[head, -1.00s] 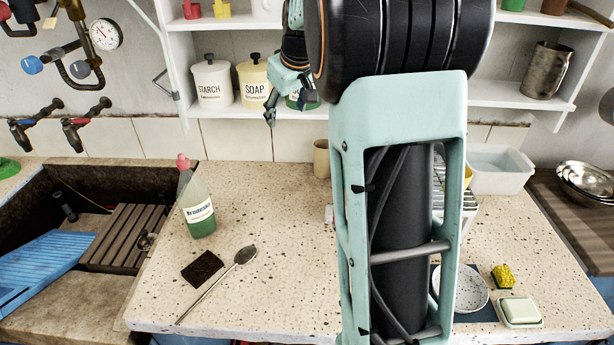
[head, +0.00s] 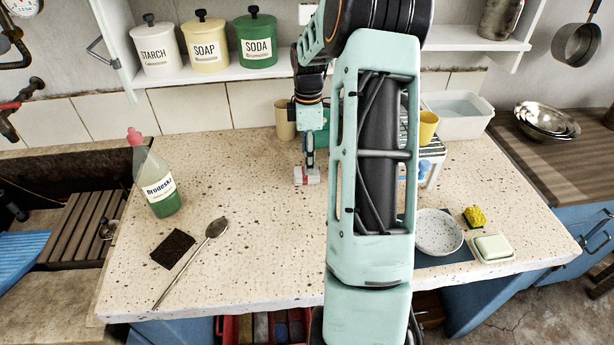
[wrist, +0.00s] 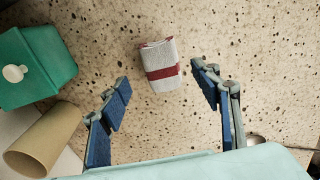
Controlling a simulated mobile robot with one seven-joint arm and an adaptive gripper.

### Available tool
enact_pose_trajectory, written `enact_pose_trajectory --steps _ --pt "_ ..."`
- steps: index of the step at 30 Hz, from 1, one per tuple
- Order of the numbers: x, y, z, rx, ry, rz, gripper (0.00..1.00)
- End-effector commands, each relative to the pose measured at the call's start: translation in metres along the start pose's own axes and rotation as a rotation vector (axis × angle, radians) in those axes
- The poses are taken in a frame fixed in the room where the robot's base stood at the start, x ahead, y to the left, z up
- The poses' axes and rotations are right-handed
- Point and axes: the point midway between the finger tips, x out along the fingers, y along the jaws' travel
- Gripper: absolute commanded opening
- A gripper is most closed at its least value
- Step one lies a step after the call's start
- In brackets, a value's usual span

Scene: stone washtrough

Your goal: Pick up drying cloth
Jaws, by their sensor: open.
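The drying cloth (wrist: 161,66) is a small folded white cloth with a red band. It lies on the speckled stone counter. In the wrist view it sits ahead of and between my gripper's fingertips (wrist: 160,85), which are spread wide with blue pads. In the head view the cloth (head: 307,175) shows just below my gripper (head: 308,160), near the back middle of the counter. My gripper is open and empty. From these views I cannot tell how high the fingertips are above the cloth.
A green box-like container (wrist: 35,65) and a tan cup (wrist: 45,140) stand left of the cloth in the wrist view. A white rack (head: 433,160) with a yellow cup (head: 428,127) stands to the right. A green bottle (head: 156,180), dark pad (head: 172,248) and long spoon (head: 192,260) occupy the left counter.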

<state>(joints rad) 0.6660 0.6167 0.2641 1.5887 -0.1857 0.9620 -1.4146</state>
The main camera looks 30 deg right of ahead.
Motion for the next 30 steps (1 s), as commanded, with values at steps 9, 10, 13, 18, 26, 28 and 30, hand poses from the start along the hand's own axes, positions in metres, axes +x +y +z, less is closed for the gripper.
enact_pose_trajectory --steps 9,10,13,18,26,28,30 --pt "0.037 -0.004 -0.003 0.000 0.001 -0.004 0.58" --pt "0.041 -0.004 -0.003 0.000 0.001 -0.003 0.58" --pt "0.052 -0.003 -0.003 0.000 0.001 -0.001 0.58" --pt "0.057 -0.002 -0.002 0.001 0.000 0.002 0.58" --pt "0.057 -0.003 -0.002 0.001 0.000 0.001 0.45" --pt "0.057 -0.003 -0.002 0.001 0.000 0.001 0.37" --pt "0.057 -0.003 -0.002 0.001 0.001 0.001 0.29"
